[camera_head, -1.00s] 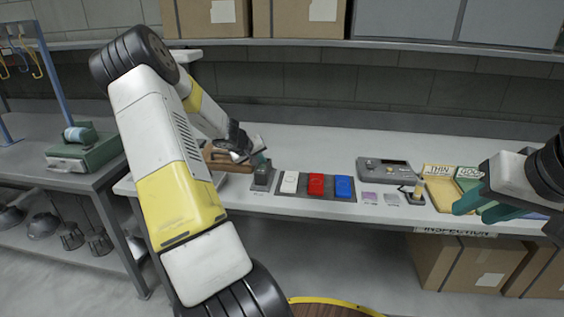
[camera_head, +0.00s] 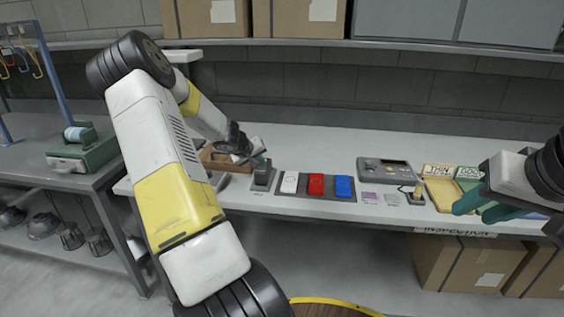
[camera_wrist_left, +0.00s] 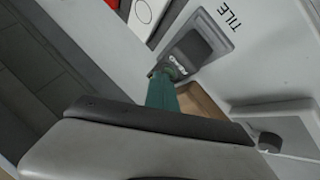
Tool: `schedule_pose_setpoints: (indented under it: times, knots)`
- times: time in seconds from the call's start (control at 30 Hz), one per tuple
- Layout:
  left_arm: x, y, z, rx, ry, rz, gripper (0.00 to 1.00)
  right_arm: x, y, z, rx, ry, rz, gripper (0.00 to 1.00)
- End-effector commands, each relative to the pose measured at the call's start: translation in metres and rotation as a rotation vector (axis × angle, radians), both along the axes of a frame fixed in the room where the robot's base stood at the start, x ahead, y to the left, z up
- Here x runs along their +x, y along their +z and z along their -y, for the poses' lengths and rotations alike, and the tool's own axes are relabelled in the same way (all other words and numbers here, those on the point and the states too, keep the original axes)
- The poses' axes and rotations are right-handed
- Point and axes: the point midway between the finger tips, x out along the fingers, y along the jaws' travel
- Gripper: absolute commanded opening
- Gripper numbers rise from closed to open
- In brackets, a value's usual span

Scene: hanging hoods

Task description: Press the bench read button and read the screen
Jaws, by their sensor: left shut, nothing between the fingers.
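My left gripper (camera_head: 262,160) is shut and empty, with its green fingertips at the small grey stand (camera_head: 262,180) on the bench. In the left wrist view the green fingertips (camera_wrist_left: 160,92) reach the near edge of the stand's dark block (camera_wrist_left: 187,50); I cannot tell whether they touch it. The stand's plate lies beside the printed word TILE. A grey device with a small display (camera_head: 385,170) lies further right; its reading is too small to make out. I cannot tell which part is the read button. My right gripper (camera_head: 482,207) hangs at the right over the bench edge.
A dark tray (camera_head: 327,193) holds white, red and blue pieces beside the stand. A brown wooden tray (camera_head: 222,160) lies behind my left gripper. Yellow THIN (camera_head: 440,190) and green trays stand at the right. A shelf with boxes runs above.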

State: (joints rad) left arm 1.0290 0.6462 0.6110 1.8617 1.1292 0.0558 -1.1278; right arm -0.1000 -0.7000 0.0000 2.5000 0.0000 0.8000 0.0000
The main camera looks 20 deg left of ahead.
Motion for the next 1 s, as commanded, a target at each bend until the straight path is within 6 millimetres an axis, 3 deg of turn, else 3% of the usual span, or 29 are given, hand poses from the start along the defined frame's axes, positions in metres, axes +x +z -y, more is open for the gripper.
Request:
schedule_pose_setpoints:
  times: [0.7,1.0]
  knots:
    - [0.000,0.018,0.000,0.001,-0.001,0.000,0.00,0.000,0.000,0.000,0.000,0.000,0.000,0.36]
    - [0.001,0.047,0.001,0.003,-0.003,0.002,0.00,0.000,0.000,0.000,0.000,0.000,0.000,0.36]
